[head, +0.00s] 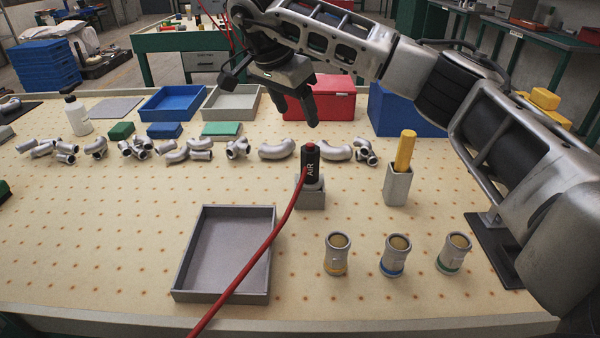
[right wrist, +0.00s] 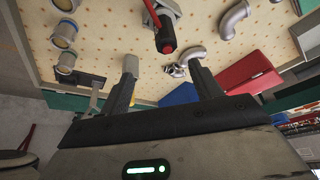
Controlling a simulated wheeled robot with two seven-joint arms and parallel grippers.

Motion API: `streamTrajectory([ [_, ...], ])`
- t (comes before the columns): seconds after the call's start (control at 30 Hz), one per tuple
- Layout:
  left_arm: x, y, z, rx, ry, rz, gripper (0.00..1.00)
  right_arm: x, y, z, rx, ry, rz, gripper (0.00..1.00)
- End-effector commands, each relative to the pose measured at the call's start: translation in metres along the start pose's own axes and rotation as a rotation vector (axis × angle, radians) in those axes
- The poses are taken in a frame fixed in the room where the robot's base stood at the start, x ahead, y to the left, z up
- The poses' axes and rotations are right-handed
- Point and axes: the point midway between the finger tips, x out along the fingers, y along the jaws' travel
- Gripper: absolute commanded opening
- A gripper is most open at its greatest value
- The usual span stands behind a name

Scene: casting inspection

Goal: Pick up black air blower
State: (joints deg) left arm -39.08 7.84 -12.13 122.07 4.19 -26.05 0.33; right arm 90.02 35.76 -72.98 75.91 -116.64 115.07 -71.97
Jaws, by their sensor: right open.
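The black air blower (head: 311,167) stands upright in a small grey holder (head: 311,197) near the middle of the table. It has a red tip and "AIR" lettering, and a red hose (head: 262,250) runs from it to the front edge. My right gripper (head: 297,122) is above and behind the blower, with its fingers pointing down, apart from it. In the right wrist view the blower (right wrist: 165,38) shows beyond the two spread fingers (right wrist: 165,72), with nothing between them. My left gripper is not in view.
A grey tray (head: 181,270) lies left of the holder. A yellow-handled tool (head: 405,150) stands in another holder (head: 397,186) to the right. Three metal cups (head: 394,262) stand in front. Several silver pipe fittings (head: 277,149) line the back, before blue and red bins (head: 335,100).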

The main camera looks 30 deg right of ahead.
Motion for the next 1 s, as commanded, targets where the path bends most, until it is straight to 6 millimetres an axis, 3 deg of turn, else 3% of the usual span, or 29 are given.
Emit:
streamTrajectory([
  [0.17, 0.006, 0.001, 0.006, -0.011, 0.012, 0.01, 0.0, 0.024, 0.0, 0.006, -0.002, -0.002, 0.003, 0.64],
  [0.53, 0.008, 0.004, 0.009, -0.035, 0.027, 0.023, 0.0, 0.097, 0.001, 0.005, -0.001, -0.002, 0.005, 0.64],
  [0.87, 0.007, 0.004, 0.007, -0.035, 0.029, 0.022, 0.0, 0.125, -0.001, 0.004, 0.0, -0.002, 0.003, 0.64],
  [1.0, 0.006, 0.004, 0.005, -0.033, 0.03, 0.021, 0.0, 0.146, -0.003, 0.003, 0.0, -0.003, 0.006, 0.64],
])
